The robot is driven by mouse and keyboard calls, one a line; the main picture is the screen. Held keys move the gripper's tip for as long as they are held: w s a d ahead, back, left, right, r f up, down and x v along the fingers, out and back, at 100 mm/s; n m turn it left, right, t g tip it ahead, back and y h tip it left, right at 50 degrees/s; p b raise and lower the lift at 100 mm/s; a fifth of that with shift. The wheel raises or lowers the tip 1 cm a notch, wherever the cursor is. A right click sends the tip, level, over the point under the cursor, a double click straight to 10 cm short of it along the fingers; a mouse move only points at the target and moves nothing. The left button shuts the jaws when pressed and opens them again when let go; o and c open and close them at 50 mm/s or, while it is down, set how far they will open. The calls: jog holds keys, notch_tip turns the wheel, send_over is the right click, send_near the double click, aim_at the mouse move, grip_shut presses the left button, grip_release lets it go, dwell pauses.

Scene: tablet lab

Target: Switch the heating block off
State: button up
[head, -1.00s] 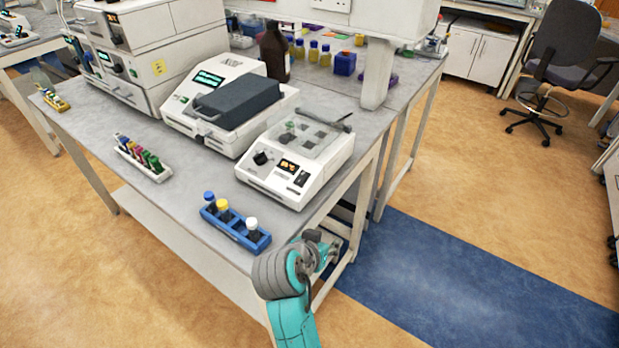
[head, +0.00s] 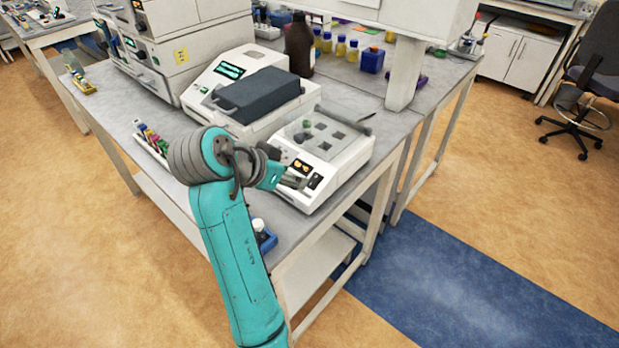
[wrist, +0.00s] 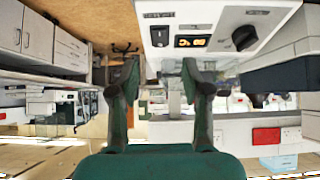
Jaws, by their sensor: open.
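The heating block (head: 352,158) is a white box on the bench, with a clear-lidded top and a sloped front panel. In the wrist view its panel shows a black rocker switch (wrist: 160,37), a lit orange display (wrist: 191,41) and a black knob (wrist: 245,38). The switch also shows in the head view (head: 315,181), at the right end of the panel. My gripper (wrist: 160,72) is open and empty, its fingers pointing at the panel, with the switch between them in the picture. In the head view my gripper (head: 296,180) is close to the panel; contact cannot be told.
A white instrument with a dark lid (head: 258,95) stands left of the block. Another tube rack (head: 150,146) stands further left. A brown bottle (head: 299,45) is behind.

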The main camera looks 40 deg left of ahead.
aim_at(313, 181)
jog(key=x, duration=0.8)
jog(key=shift+w+f, duration=0.1)
jog(key=shift+f, duration=0.05)
jog(key=shift+c, duration=0.3)
grip_shut()
